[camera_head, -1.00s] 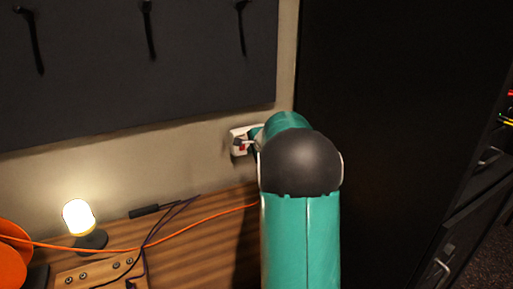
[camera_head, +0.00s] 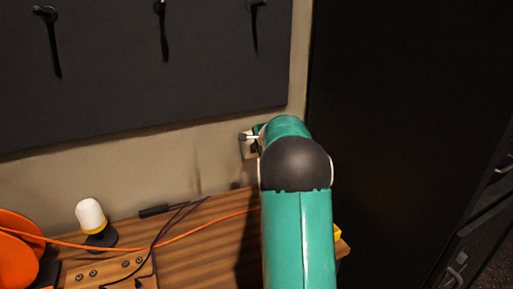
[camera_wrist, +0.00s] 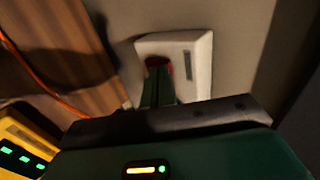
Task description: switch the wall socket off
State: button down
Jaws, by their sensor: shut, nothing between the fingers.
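The white wall socket (camera_head: 248,150) is on the wall just left of my arm in the head view, partly hidden by it. In the wrist view the socket plate (camera_wrist: 203,46) shows a dark slot on its right and a red switch (camera_wrist: 169,70) on its left. My gripper (camera_wrist: 158,68) is shut and empty, its fingertips at the red switch and covering most of it. They seem to touch it, but the exact contact is hidden. In the head view the gripper (camera_head: 245,137) is in front of the socket.
The wooden desk (camera_head: 200,248) lies below the socket, with an orange cable (camera_head: 205,230) and dark cables across it. A tool board (camera_head: 150,75) hangs above. A black cabinet (camera_head: 400,120) stands right of my arm. A yellow device (camera_wrist: 22,142) with green lights shows low in the wrist view.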

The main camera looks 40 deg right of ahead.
jog(key=shift+w+r, duration=0.1)
jog(key=shift+r, duration=0.65)
